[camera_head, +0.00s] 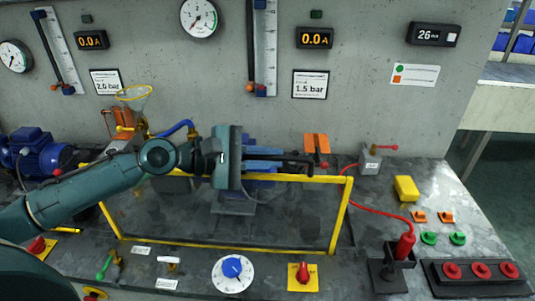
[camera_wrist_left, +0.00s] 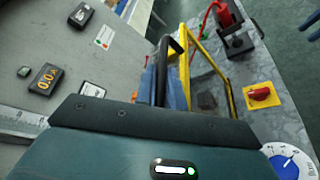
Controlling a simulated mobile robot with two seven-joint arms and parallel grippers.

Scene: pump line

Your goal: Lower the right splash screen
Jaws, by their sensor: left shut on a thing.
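The splash screen is a clear panel in a yellow frame (camera_head: 341,215) in the head view. It stands raised over the bench in front of a pump, its lower edge near the bench top. A black bar (camera_head: 300,166), apparently its handle, runs along the top. My left gripper (camera_head: 282,158) reaches in from the left at that top edge, its blue fingers shut on the bar. In the left wrist view the black bar (camera_wrist_left: 174,45) and the yellow frame (camera_wrist_left: 205,58) show beyond the fingers. The exact grip is partly hidden. My right gripper is out of view.
A blue dial (camera_head: 232,268) and a red switch (camera_head: 302,275) sit in front of the screen. A red tool in a black holder (camera_head: 388,274), a yellow block (camera_head: 406,188) and several red buttons stand to the right. The wall with gauges rises behind.

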